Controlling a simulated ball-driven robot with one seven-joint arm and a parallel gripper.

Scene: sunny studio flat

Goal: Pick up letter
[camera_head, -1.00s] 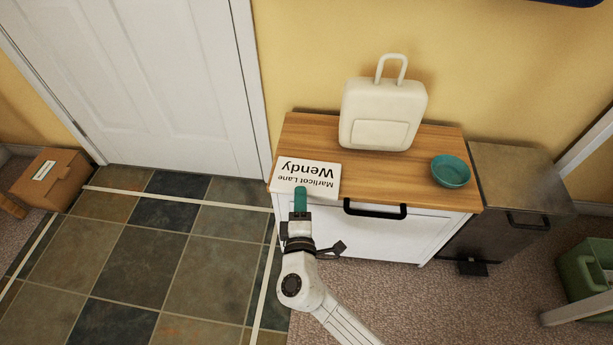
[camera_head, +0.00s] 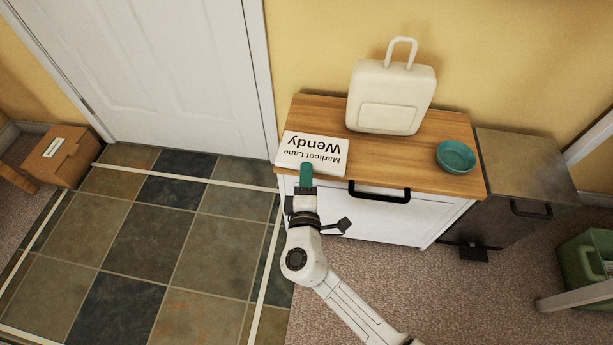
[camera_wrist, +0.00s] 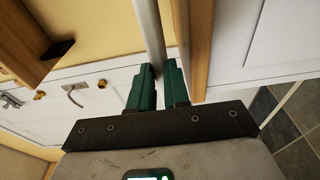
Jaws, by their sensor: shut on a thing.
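The letter (camera_head: 312,153) is a white rectangle with dark print, "Marlicot Lane" and "Wendy", upside down in the head view. It is over the front left corner of a cabinet's wooden top (camera_head: 425,160). My gripper (camera_head: 306,170) is at its near edge, its green fingers shut on it. In the wrist view, the fingers (camera_wrist: 157,80) close on the pale letter (camera_wrist: 150,30), seen edge-on. A gap shows between it and the wooden edge (camera_wrist: 200,45), so it looks held just clear of the top.
A cream case (camera_head: 391,95) and a teal bowl (camera_head: 456,156) stand on the cabinet top. A black handle (camera_head: 381,193) juts from its white front. A metal bin (camera_head: 500,215) adjoins on the right. Tiled floor (camera_head: 150,240) lies open at left.

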